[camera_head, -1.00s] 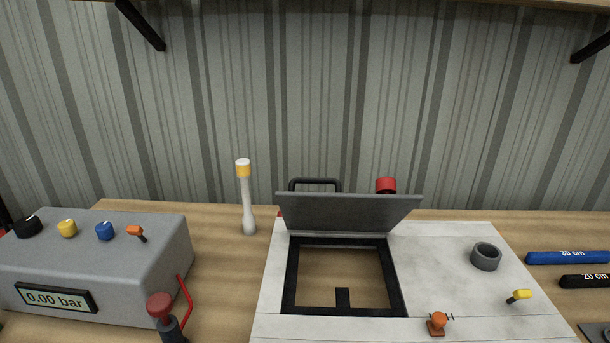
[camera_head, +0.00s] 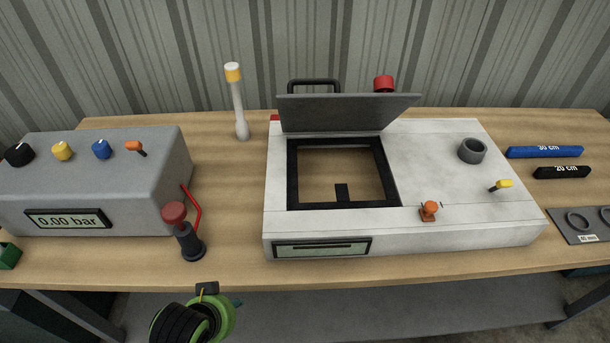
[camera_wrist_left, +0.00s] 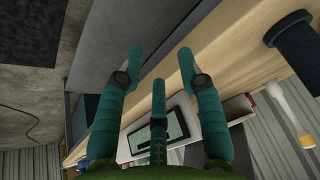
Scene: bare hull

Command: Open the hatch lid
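The grey hatch lid (camera_head: 345,112) stands raised on its hinge at the back of the white box (camera_head: 440,165). The black-framed opening (camera_head: 292,175) in front of it is uncovered and shows the wooden surface inside. A black handle (camera_head: 314,84) shows behind the lid's top edge. Part of my left arm, green and black, shows at the bottom of the head view, below the table's front edge and away from the lid. In the left wrist view my left gripper (camera_wrist_left: 160,62) has its teal fingers spread, with nothing between them. My right gripper is out of view.
A grey console (camera_head: 100,180) with knobs stands at left. A red-topped valve (camera_head: 183,235) with a red lever and a white, yellow-banded stick (camera_head: 237,105) stand between console and box. An orange knob (camera_head: 429,210), a yellow switch (camera_head: 500,185) and a grey ring (camera_head: 472,150) are on the box.

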